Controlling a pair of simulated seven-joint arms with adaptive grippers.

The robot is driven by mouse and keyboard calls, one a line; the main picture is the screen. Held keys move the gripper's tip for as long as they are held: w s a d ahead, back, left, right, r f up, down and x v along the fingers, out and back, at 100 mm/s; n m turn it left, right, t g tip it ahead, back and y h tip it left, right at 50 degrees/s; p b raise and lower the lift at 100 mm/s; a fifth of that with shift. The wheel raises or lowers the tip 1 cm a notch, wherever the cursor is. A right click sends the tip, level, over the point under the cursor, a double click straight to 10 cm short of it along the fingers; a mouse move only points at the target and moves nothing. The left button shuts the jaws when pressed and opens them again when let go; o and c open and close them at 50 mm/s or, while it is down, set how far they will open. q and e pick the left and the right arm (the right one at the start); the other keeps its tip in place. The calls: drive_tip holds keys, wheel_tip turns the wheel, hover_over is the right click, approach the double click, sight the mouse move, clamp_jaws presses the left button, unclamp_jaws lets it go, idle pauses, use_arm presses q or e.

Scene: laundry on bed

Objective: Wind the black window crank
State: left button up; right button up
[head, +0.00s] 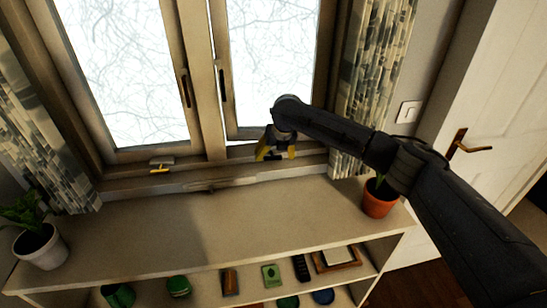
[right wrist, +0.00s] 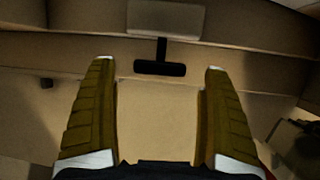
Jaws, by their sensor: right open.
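The black window crank (right wrist: 160,68) shows in the right wrist view as a dark T-shaped handle on a short stem below a pale mount (right wrist: 167,19). My right gripper (head: 276,154) is open, with its yellow fingers at the bottom of the right window sash in the head view. In the right wrist view the crank lies between and just beyond the two fingertips (right wrist: 159,63), with a gap on both sides. It appears untouched. In the head view my gripper hides this crank. My left gripper is not in view.
A second crank with a yellow handle (head: 160,168) sits on the left sill. Below the window is a shelf unit (head: 200,232) with a mostly clear top. A white-potted plant (head: 41,247) stands left, an orange-potted one (head: 380,198) right, near my arm. Curtains (head: 372,70) flank the window.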

sight(273, 158)
drive_tip(key=shift+x, duration=1.1)
drive_tip(key=shift+f, duration=0.1)
drive_tip(key=c, duration=1.3)
